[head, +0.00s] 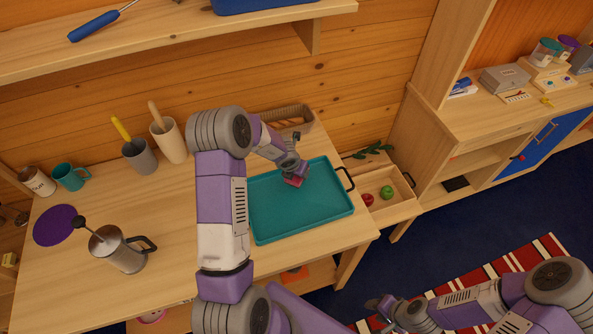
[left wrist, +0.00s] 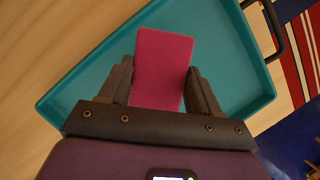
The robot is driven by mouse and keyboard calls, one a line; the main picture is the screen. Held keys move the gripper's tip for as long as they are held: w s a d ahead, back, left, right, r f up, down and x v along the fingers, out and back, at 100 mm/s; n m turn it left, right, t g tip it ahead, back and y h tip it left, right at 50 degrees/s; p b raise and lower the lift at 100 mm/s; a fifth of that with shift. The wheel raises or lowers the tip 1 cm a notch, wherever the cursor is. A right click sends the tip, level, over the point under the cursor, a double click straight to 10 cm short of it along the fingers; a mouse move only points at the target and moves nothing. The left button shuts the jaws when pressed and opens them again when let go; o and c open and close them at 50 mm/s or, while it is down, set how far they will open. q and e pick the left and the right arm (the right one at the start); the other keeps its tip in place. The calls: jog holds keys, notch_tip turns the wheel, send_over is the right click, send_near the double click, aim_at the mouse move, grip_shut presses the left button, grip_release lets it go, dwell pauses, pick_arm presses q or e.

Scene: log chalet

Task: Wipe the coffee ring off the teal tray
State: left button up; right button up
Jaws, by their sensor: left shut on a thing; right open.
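The teal tray (head: 315,213) lies on the wooden table, with a dark handle at its right end. My left gripper (head: 293,174) is over the far part of the tray, shut on a pink-red sponge (head: 292,181). In the left wrist view the sponge (left wrist: 163,62) sits between both fingers, above the tray (left wrist: 228,45). I cannot tell whether the sponge touches the tray. No coffee ring shows; my left arm and the sponge hide part of the tray. My right gripper (head: 380,306) is open and empty, low in front of the table.
A metal pot (head: 118,252) with a dark handle, a teal mug (head: 71,176), a purple disc (head: 60,225) and utensil holders (head: 170,140) stand left of the tray. A wicker basket (head: 290,118) is behind it.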

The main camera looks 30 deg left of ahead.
pick_arm(q)
jog(key=shift+r+p, duration=1.1)
jog(key=shift+r, duration=0.25)
jog(key=shift+f, duration=0.1)
